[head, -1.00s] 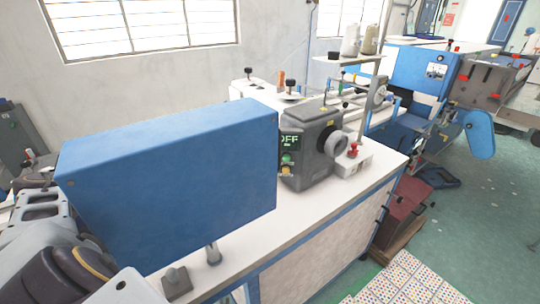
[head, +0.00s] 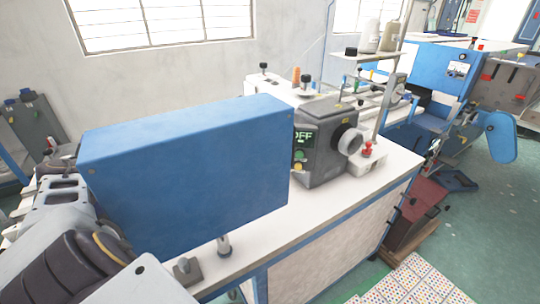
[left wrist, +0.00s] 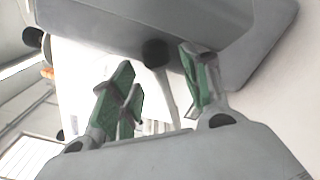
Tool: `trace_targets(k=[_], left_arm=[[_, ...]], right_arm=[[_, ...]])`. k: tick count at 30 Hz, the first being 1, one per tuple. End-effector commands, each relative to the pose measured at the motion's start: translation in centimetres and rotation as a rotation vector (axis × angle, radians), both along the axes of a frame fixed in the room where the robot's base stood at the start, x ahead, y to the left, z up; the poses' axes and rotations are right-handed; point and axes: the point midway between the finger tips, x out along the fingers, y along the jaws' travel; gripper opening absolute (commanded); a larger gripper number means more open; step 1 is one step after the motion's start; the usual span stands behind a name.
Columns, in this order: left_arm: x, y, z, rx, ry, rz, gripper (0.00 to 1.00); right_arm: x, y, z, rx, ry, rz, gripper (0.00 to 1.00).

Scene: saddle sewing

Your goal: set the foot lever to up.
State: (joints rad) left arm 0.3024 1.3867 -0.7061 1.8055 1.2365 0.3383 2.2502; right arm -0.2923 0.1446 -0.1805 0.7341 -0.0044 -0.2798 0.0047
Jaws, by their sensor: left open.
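In the left wrist view, a lever with a dark round knob (left wrist: 155,52) and a pale stem stands between the fingers of my left gripper (left wrist: 160,88). It looks like the foot lever. The gripper is open, with green finger pads on both sides of the lever, and I see no clear contact. A grey machine housing (left wrist: 150,15) fills the top of that view. In the head view, the grey sewing machine head (head: 322,160) stands on the white table behind the blue box, and I cannot make out the lever or my left gripper there. My right gripper is not in view.
A large blue box (head: 190,180) blocks much of the head view. A red button (head: 368,149) and thread cones (head: 390,36) are to the machine's right. The white table top (head: 395,165) is partly bare. A patterned mat (head: 415,285) lies on the floor at lower right.

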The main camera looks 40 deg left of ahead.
Motion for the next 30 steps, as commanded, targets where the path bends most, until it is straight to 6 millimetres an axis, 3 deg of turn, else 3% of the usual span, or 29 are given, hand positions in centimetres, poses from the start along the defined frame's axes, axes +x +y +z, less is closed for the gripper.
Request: trace_targets(k=[30], left_arm=[[-5.5,2.3,-0.1,0.003,0.003,0.000,0.47]], right_arm=[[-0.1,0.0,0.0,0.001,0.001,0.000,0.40]])
